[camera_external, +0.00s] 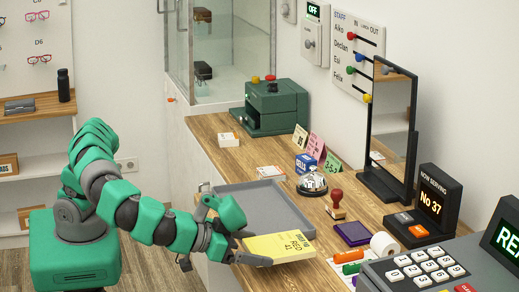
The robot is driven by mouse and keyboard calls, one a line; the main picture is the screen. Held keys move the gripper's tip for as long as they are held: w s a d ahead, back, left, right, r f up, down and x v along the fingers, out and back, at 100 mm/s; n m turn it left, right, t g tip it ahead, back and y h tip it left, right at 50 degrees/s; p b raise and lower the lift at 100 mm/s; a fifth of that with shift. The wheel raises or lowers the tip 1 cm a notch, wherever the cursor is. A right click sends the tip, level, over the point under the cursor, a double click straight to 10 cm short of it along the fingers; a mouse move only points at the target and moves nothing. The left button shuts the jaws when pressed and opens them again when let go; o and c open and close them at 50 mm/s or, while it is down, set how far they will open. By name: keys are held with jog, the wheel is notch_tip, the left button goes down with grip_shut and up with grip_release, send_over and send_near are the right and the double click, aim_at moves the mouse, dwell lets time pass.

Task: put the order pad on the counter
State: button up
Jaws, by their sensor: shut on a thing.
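A yellow pad (283,247) with dark print, partly readable as "RED", is in my gripper (256,250). My gripper is shut on the pad's left end. The pad lies about flat, at the near edge of the wooden counter (222,152), in front of the grey tray (236,195). I cannot tell whether the pad touches the counter or is held a little above it. The gripper covers part of the pad's left side.
Right of the pad are markers (348,256), a paper roll (383,244), a purple ink pad (352,233), a stamp (336,205) and a keypad register (420,270). A bell (312,183), a mirror (389,130) and a green box (275,105) stand farther back.

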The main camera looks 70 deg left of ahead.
aim_at(261, 275)
jog(key=shift+w+d+f, duration=0.1)
jog(key=shift+w+d, duration=0.15)
jog(key=shift+d, duration=0.25)
jog(key=shift+w+d, duration=0.2)
jog(key=shift+d, duration=0.25)
jog(key=shift+w, duration=0.15)
jog(key=shift+d, duration=0.1)
jog(key=shift+w+d+f, duration=0.1)
jog(key=shift+f, duration=0.1)
jog(key=shift+f+b, duration=0.6)
jog(key=shift+f, duration=0.95)
jog(key=o, duration=0.7)
jog(key=shift+f, duration=0.1)
